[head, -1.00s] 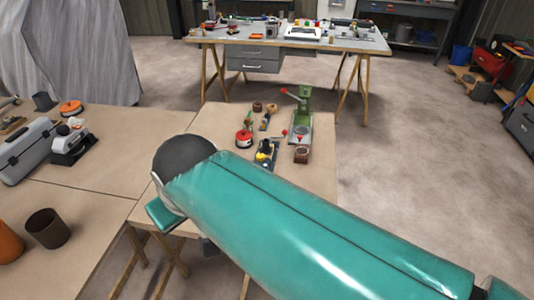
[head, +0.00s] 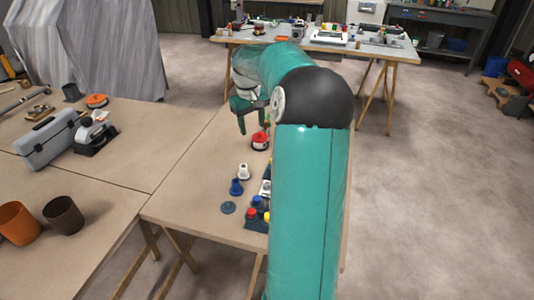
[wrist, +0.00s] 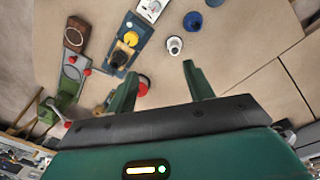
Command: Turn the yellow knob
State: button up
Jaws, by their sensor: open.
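The yellow knob (wrist: 131,39) shows in the wrist view, on a dark blue base plate (wrist: 138,24) with a black and tan part beside it. In the head view my arm hides it. My gripper (wrist: 160,70) is open and empty, its two green fingers apart. In the wrist view the knob lies ahead of the fingers and to the left, apart from them. In the head view my gripper (head: 253,120) hangs above the far part of the small table, near a red round item (head: 260,140).
A green press (wrist: 70,82) and a brown block (wrist: 75,35) are left of the knob's plate in the wrist view. The table's left part is bare.

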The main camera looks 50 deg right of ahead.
jog(key=s+d+f+m, duration=0.1)
jog(key=s+d+f, duration=0.25)
jog(key=d, duration=0.45)
jog(key=shift+y, duration=0.4)
notch_tip(320, 180, down, 14)
jog(key=shift+w+a+r, duration=0.1)
jog(key=shift+w+r, duration=0.05)
jog(key=shift+c, duration=0.4)
jog(key=c, duration=0.9)
